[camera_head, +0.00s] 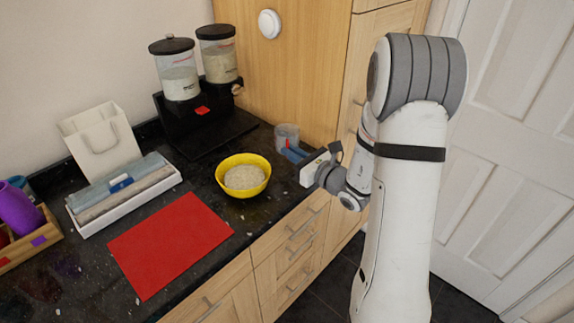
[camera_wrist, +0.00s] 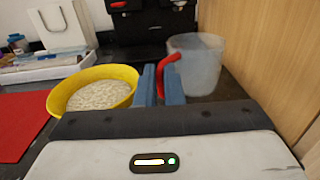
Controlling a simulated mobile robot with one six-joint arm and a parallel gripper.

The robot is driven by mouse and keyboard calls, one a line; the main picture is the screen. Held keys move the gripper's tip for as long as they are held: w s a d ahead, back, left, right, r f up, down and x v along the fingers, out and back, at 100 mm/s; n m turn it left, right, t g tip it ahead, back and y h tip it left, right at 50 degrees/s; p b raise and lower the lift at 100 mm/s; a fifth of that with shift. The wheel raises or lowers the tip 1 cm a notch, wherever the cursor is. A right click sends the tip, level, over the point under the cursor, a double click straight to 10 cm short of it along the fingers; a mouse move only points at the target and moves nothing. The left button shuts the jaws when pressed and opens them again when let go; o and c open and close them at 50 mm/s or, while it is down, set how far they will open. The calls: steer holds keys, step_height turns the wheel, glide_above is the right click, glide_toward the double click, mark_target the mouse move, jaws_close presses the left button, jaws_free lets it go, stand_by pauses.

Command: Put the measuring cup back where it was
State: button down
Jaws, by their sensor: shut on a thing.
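The measuring cup is a clear, cloudy cup with a red handle. In the wrist view the cup (camera_wrist: 200,66) is upright at the upper right, and its red handle is between the blue fingers of my gripper (camera_wrist: 161,86). In the head view the cup (camera_head: 286,134) is near the wooden cabinet side, with my gripper (camera_head: 295,152) in front of it. My gripper is shut on the handle. The fingers partly hide the handle. I cannot tell whether the cup's base touches the counter.
A yellow bowl (camera_head: 243,188) of pale grain stands left of the cup. A black stand with two dispensers (camera_head: 180,80) is behind. The tall wooden cabinet (camera_head: 285,65) is close on the right. A red mat (camera_head: 170,243) and a white tray (camera_head: 128,202) lie left.

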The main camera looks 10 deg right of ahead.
step_height(320, 180, down, 5)
steer(key=shift+f, duration=0.3)
steer(key=shift+s, duration=0.1)
steer(key=shift+f, duration=0.15)
steer(key=c, duration=1.5)
jaws_free()
steer(key=shift+c, duration=0.2)
